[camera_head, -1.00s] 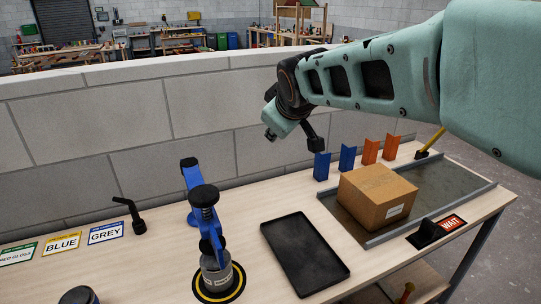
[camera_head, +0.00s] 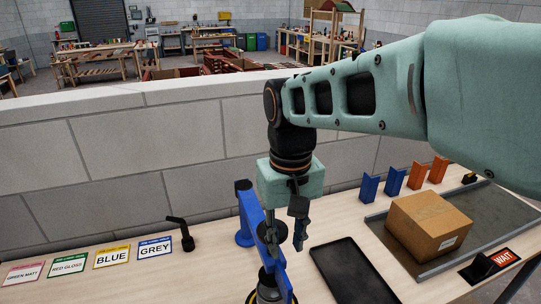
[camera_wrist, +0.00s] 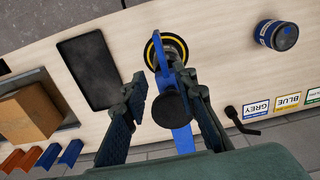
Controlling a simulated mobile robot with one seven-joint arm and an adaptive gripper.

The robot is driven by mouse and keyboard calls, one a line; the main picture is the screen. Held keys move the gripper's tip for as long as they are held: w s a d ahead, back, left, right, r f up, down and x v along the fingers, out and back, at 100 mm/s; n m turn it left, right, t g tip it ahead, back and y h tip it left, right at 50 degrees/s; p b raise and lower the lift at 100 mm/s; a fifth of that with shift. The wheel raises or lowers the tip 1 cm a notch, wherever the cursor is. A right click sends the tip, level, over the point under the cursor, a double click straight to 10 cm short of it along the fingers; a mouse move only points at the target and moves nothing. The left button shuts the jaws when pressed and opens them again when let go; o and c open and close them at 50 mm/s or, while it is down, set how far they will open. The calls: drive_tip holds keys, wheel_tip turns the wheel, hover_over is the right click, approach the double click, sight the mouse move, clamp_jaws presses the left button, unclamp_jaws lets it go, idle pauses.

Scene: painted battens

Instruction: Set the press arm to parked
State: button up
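The blue press (camera_head: 247,212) stands on the bench, its base ringed in yellow and black and partly cut off at the bottom of the head view. In the wrist view the blue press arm (camera_wrist: 182,136) and its round black knob (camera_wrist: 171,110) show from above. My gripper (camera_head: 287,243) points down at the press and hides part of it in the head view. It is open. In the wrist view my gripper (camera_wrist: 166,88) has one finger on each side of the blue arm, with gaps visible. I cannot tell its height over the knob.
A black tray (camera_head: 345,272) lies right of the press. A cardboard box (camera_head: 428,225) sits on a grey tray beside a WAIT sign (camera_head: 502,257). Blue and orange brackets stand behind. A black lever (camera_head: 186,236) and colour cards (camera_head: 111,257) are at left. A wall (camera_head: 150,150) runs behind the bench.

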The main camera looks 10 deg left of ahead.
sight(282, 275)
drive_tip(key=shift+s+a+f, duration=0.1)
drive_tip(key=shift+s+f, duration=0.2)
drive_tip(key=shift+f, duration=0.2)
wheel_tip(282, 275, down, 8)
drive_tip(key=b, duration=0.4)
drive_tip(key=shift+f, duration=0.2)
drive_tip(key=shift+f+b, duration=0.7)
drive_tip(key=shift+b, duration=0.15)
drive_tip(key=shift+r, duration=0.1)
drive_tip(key=shift+c, duration=0.6)
drive_tip(key=shift+a, duration=0.1)
clamp_jaws()
